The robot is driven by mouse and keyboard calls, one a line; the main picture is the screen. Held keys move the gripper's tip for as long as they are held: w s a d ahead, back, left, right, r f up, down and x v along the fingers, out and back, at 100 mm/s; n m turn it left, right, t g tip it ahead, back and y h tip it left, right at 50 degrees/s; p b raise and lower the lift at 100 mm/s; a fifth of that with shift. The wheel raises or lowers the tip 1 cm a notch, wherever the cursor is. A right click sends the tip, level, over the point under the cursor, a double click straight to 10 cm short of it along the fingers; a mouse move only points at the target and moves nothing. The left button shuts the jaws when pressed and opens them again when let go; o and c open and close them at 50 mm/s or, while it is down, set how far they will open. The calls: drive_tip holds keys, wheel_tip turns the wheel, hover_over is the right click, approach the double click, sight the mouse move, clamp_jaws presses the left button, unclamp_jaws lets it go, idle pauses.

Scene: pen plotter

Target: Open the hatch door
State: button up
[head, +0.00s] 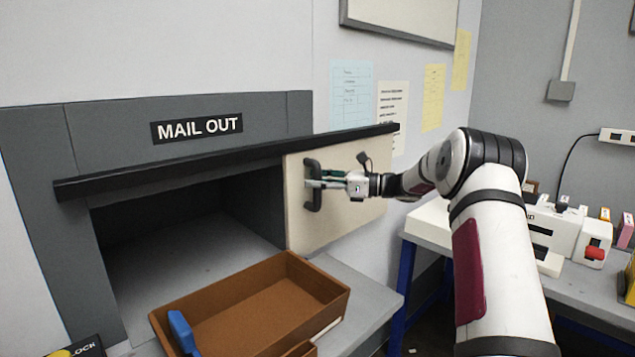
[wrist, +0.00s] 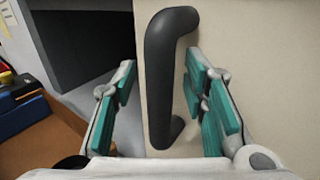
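The hatch door (head: 345,205) is a cream sliding panel under a dark rail (head: 230,160). It stands to the right of the dark hatch opening (head: 185,235), which is largely uncovered. A dark vertical handle (head: 313,186) is fixed near the door's left edge. My gripper (head: 318,183) is at the handle. In the wrist view the handle (wrist: 168,80) stands between the two teal-padded fingers of my gripper (wrist: 160,105). The fingers are spread, with a visible gap on each side of the handle.
A brown tray (head: 335,292) with a blue item (head: 183,332) sits on the grey ledge before the opening. A table with a white machine (head: 550,235) and small items stands at the right. A MAIL OUT sign (head: 197,128) is above the rail.

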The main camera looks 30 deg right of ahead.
drive_tip(key=v, duration=1.2)
idle(0.4)
drive_tip(key=s+a+r+n+g+h+p, duration=0.1)
drive_tip(key=s+a+r+n+g+h, duration=0.2)
drive_tip(key=a, duration=0.7)
drive_tip(key=s+a+r+n+g+p, duration=0.1)
drive_tip(key=s+a+n+g, duration=0.35)
drive_tip(key=a, duration=0.55)
drive_tip(key=s+a+r+n+g+h, duration=0.15)
drive_tip(key=s+a+n+h, duration=0.25)
drive_tip(key=s+a+n, duration=0.65)
drive_tip(key=s+d+f+n+h+p, duration=0.1)
drive_tip(key=s+n+h, duration=0.2)
drive_tip(key=s, duration=0.9)
drive_tip(key=s+d+f+n+t+h+p, duration=0.1)
drive_tip(key=s+n, duration=0.4)
drive_tip(key=s, duration=0.7)
drive_tip(key=f+h+p, duration=0.1)
drive_tip(key=h, duration=0.1)
drive_tip(key=shift+s+t+h, duration=0.3)
drive_tip(key=shift+s+h, duration=0.1)
